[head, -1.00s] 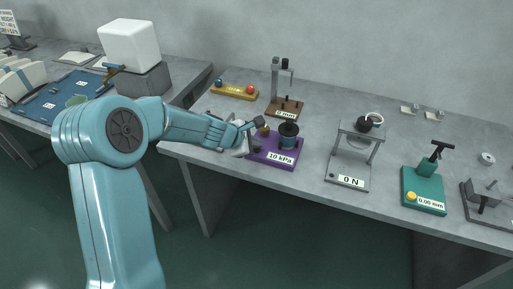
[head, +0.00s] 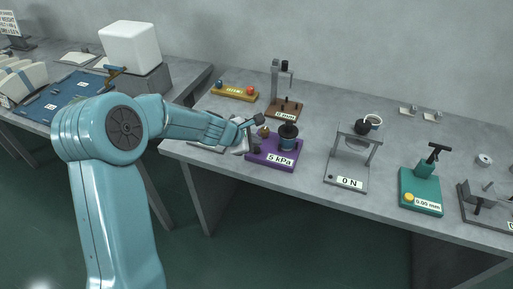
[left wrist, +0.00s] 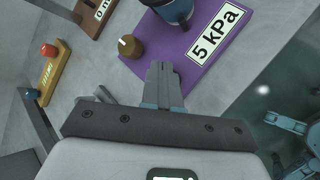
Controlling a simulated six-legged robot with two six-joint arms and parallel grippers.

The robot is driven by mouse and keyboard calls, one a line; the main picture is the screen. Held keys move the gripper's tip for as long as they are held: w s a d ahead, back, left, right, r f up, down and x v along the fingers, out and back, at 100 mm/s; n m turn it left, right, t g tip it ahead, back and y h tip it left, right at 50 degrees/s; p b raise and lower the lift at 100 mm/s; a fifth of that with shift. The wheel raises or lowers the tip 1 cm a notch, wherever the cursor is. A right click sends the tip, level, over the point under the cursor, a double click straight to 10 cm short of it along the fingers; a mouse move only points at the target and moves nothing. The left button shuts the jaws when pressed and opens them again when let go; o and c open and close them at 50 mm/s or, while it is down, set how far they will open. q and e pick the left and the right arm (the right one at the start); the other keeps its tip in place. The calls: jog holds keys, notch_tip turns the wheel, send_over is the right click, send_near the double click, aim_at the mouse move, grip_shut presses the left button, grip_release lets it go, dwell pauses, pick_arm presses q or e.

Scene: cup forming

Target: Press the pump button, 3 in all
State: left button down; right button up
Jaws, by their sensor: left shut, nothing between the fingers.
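The purple pump base (head: 262,159) stands on the bench and its label reads 5 kPa. It carries a blue cylinder with a black top (head: 288,134) and a brass knob (head: 263,132). In the left wrist view I see the purple base (left wrist: 205,75), the brass knob (left wrist: 130,46) with a pale mark, and part of the blue cylinder (left wrist: 172,10). My left gripper (head: 255,136) is shut and empty at the left side of the base. In the left wrist view its fingertips (left wrist: 162,68) overlap the base's edge beside the knob. I cannot tell whether they touch. My right gripper is not in view.
A yellow bar (head: 234,92) with blue and red knobs and a brown stand (head: 284,108) are behind the pump. A grey force stand (head: 346,172) reading 0 N and a green device (head: 420,188) are to the right. Bare bench lies between pump and force stand.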

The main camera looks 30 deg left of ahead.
pick_arm(q)
jog(key=shift+r, duration=0.15)
notch_tip(320, 180, up, 5)
jog(key=p, duration=0.5)
dwell(2.2)
notch_tip(320, 180, up, 4)
jog(key=p, duration=0.5)
jog(key=shift+f, duration=0.25)
